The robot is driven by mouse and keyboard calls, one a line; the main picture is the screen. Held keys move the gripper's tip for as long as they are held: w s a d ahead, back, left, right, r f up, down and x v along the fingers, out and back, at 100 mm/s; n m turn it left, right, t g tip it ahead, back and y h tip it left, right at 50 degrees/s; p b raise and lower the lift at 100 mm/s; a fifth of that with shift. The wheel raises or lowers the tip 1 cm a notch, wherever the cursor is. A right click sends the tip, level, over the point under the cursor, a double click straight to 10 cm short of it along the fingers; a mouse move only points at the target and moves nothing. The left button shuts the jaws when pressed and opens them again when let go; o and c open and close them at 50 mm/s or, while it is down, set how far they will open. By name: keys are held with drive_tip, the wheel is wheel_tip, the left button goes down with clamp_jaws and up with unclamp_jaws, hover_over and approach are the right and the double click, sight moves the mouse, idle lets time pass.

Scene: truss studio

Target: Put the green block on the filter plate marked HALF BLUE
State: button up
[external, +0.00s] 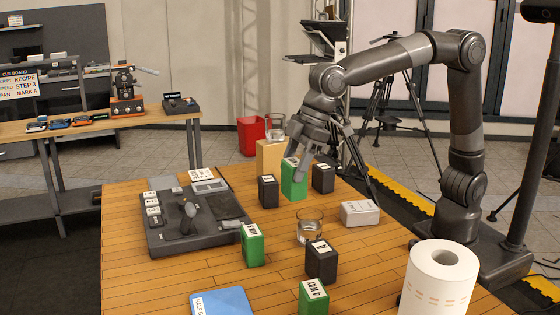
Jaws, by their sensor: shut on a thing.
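A green block (290,185) with a white label on top stands upright among dark blocks near the middle of the table. My gripper (299,165) reaches down over it from the upper right and is shut on it. I cannot tell whether its base touches the table. A blue plate (220,304) lies at the front edge of the picture, partly cut off; its label begins with HALF. Two more green blocks stand nearer: one (252,246) right of the grey tray, one (313,298) at the front.
Dark blocks (268,192) (322,179) flank the held block; another (321,262) stands nearer. A glass (310,228), a white box (359,213), a paper roll (438,282) and a grey tray (170,243) with a handle occupy the table. Bare wood lies around the blue plate.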

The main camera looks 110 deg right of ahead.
drive_tip(key=w+a+f, duration=0.1)
drive_tip(key=w+a, duration=0.1)
drive_tip(key=w, duration=0.5)
drive_tip(key=w+a+f, duration=0.2)
drive_tip(key=w, duration=0.6)
drive_tip(key=shift+w+a+f, duration=0.8)
drive_tip(key=shift+a+f, duration=1)
drive_tip(key=shift+f, duration=0.05)
drive_tip(key=shift+w+a+f, duration=0.85)
drive_tip(key=shift+a+f, duration=0.95)
drive_tip(key=shift+f, duration=0.05)
drive_tip(key=shift+w+a+f, duration=0.8)
drive_tip(key=shift+a+f, duration=1)
drive_tip(key=shift+f, duration=0.05)
drive_tip(key=shift+f, duration=0.2)
drive_tip(key=o, duration=1.2)
drive_tip(key=shift+c, duration=0.2)
